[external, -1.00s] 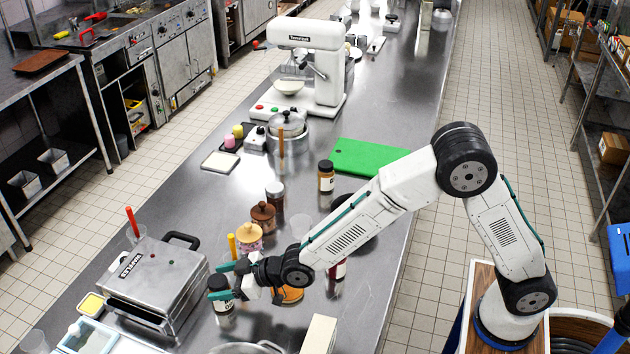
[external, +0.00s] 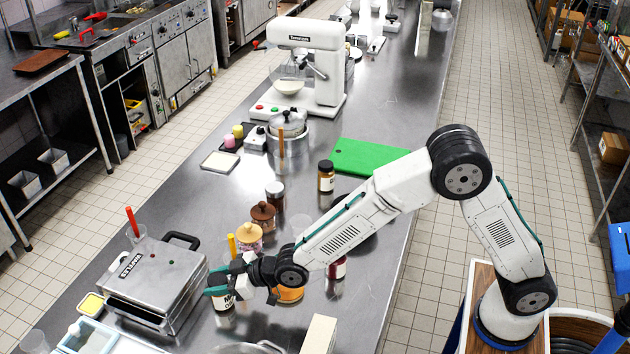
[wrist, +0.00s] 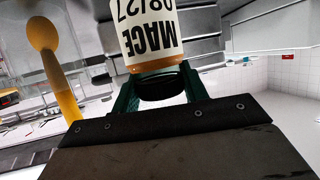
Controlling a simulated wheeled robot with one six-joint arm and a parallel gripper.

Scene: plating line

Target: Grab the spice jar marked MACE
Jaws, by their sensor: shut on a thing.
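The spice jar (external: 226,304) stands on the steel counter just right of the waffle maker, with a dark cap and a pale label. In the wrist view the MACE jar (wrist: 147,32) appears upside down, its label reading MACE with digits beside it. My gripper (external: 217,281) is at the jar's top, its teal fingers on either side of the cap. In the wrist view my gripper (wrist: 160,92) is closed around the black cap. The external view shows no clear gap under the jar. The fingers hide much of the cap there.
The waffle maker (external: 152,278) is close on the left. A yellow-lidded jar (external: 249,238), a brown-lidded jar (external: 263,216) and a red jar (external: 337,268) stand nearby. A pale box (external: 320,335) is at the front. The yellow handle (wrist: 56,72) shows beside the jar in the wrist view.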

